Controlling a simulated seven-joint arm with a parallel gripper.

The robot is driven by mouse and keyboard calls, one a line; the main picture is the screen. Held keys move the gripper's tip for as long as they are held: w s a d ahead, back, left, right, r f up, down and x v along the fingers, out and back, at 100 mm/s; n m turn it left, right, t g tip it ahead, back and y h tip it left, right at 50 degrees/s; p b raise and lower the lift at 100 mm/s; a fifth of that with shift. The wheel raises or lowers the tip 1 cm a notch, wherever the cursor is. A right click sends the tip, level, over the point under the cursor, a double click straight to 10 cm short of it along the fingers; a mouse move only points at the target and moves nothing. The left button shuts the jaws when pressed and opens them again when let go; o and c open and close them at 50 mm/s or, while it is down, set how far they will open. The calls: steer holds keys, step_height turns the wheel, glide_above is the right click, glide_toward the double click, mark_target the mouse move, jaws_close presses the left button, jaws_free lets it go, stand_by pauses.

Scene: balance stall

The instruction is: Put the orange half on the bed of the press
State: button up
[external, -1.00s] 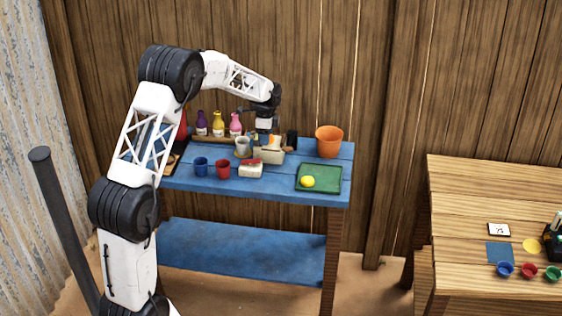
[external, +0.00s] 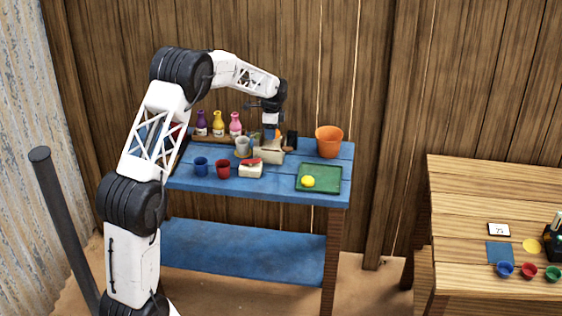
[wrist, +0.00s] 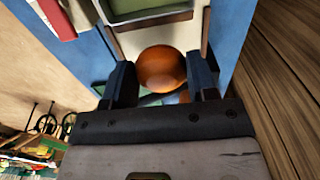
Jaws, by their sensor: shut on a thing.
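The orange half (wrist: 162,68) is between the two fingers of my gripper (wrist: 162,84) in the wrist view, its rounded orange side showing. In the external view my gripper (external: 271,134) is over the back of the blue table, with a bit of orange showing at its fingertips. The cream body of what looks like the press (external: 268,155) stands just below and in front of it. In the wrist view a cream surface (wrist: 143,42) between brown uprights lies just beyond the orange half. I cannot tell whether the half touches it.
On the blue table (external: 225,184) stand a blue cup (external: 201,166), a red cup (external: 223,169), a grey mug (external: 242,147), a white box with a red top (external: 251,169), several bottles (external: 218,124) and an orange bucket (external: 329,141). A green board (external: 324,184) holds a yellow ball (external: 308,182).

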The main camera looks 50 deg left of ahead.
steer(key=shift+f, duration=1.45)
steer(key=shift+f, duration=0.15)
steer(key=o, duration=0.9)
step_height(320, 180, up, 12)
steer(key=shift+f, duration=0.1)
steer(key=shift+r, duration=0.25)
